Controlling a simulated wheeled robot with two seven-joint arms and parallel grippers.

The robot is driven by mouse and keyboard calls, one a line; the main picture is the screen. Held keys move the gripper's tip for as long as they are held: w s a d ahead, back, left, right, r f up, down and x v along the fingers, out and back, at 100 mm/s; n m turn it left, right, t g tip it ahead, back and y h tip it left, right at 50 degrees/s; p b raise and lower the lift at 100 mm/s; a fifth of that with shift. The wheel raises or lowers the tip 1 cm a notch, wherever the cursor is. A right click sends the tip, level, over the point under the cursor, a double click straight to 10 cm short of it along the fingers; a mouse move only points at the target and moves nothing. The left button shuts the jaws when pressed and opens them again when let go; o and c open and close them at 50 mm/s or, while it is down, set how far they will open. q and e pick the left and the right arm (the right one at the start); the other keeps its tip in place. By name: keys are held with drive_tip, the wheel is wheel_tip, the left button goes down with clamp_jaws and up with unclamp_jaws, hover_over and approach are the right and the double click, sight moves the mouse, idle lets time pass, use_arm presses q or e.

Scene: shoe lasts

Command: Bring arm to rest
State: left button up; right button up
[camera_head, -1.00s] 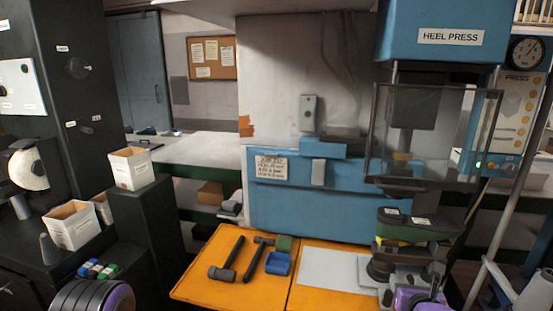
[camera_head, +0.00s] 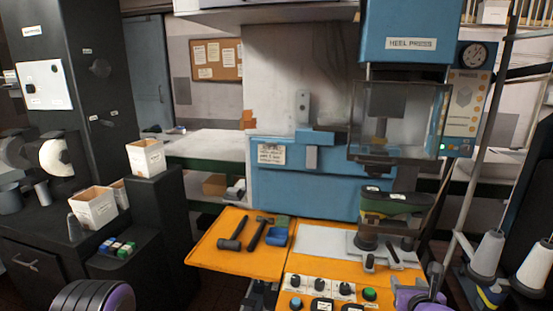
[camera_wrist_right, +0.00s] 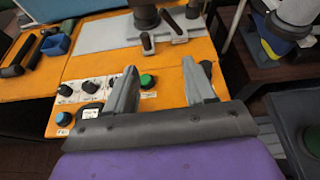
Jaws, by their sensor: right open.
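My right gripper (camera_head: 432,280) is at the bottom right of the head view, in front of the orange bench. In the right wrist view its two grey fingers (camera_wrist_right: 160,82) are spread apart with nothing between them. Beyond the fingers are the bench front and a green button (camera_wrist_right: 147,81). The purple wrist body fills the bottom of that view. A dark rounded part with a purple edge at the head view's bottom left looks like my left arm. The left gripper itself is not visible.
The blue heel press (camera_head: 410,42) stands behind the orange bench (camera_head: 215,257). A dark green shoe last (camera_head: 393,201) sits below its clear guard. Two hammers and a blue tray (camera_head: 277,236) lie at left. Spools (camera_head: 487,250) stand at right.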

drive_tip(key=s+a+f+n+g+y+b, duration=0.1)
drive_tip(key=s+a+f+n+g+b, duration=0.15)
drive_tip(key=s+f+n, duration=0.55)
drive_tip(key=s+a+f+n+g+b, duration=0.1)
drive_tip(key=s+a+f+n+g, duration=0.2)
drive_tip(key=f+n, duration=0.9)
drive_tip(key=s+d+f+n+g+b, duration=0.1)
drive_tip(key=s+f+n+g+b, duration=0.1)
drive_tip(key=s+f+n, duration=0.3)
drive_tip(key=s+d+f+n+g+h+b, duration=0.1)
drive_tip(key=s+f+n+b, duration=0.3)
drive_tip(key=s+f, duration=0.8)
drive_tip(key=s+d+n+g, duration=0.1)
drive_tip(key=s+n, duration=0.1)
drive_tip(key=s, duration=0.4)
drive_tip(key=shift+d+f+n, duration=0.2)
drive_tip(key=shift+f+n, duration=0.1)
drive_tip(key=shift+f, duration=0.1)
drive_tip(key=shift+g, duration=0.25)
